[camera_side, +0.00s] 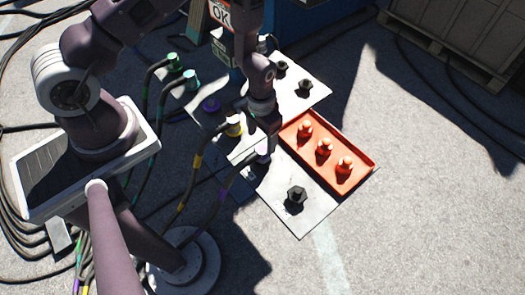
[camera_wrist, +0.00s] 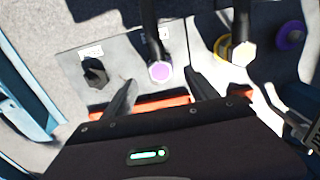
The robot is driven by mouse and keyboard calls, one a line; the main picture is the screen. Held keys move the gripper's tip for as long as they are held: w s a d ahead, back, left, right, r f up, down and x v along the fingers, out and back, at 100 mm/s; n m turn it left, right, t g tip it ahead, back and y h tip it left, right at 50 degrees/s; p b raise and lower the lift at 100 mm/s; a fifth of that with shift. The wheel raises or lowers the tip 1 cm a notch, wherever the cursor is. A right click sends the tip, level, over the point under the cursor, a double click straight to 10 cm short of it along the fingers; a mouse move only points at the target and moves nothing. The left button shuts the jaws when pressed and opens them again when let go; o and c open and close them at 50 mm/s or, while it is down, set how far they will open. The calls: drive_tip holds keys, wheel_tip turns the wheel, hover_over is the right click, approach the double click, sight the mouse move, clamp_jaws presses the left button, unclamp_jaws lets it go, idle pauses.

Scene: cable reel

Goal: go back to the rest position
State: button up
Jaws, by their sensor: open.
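My gripper (camera_side: 270,128) hangs low over the grey panel (camera_side: 262,188) in the side view. In the wrist view its two dark fingers (camera_wrist: 161,80) are spread apart. A cable plug with a purple end (camera_wrist: 161,71) shows between and just beyond the fingertips; it also stands by my gripper in the side view (camera_side: 263,152). Whether the fingers touch it I cannot tell. A cable plug with a yellow collar (camera_side: 234,125) stands to the left of it, and also shows in the wrist view (camera_wrist: 243,53).
A red tray (camera_side: 362,158) with three orange caps (camera_side: 324,148) lies on the panel, right of my gripper. Black fittings (camera_side: 296,196) stand on the panel. Green (camera_side: 174,62) and teal (camera_side: 190,79) plugs stand at the left. A wooden pallet (camera_side: 440,45) is at back right.

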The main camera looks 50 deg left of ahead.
wheel_tip(320, 180, up, 28)
drive_tip(key=t, duration=0.3)
drive_tip(key=s+a+r+t, duration=0.1)
drive_tip(key=s+r, duration=0.4)
drive_tip(key=s, duration=0.3)
drive_tip(key=s+a+r+t, duration=0.1)
drive_tip(key=s+r, duration=0.5)
drive_tip(key=s, duration=0.3)
drive_tip(key=shift+a+r+t, duration=0.15)
drive_tip(key=shift+a+t, duration=0.05)
drive_tip(key=shift+t, duration=0.1)
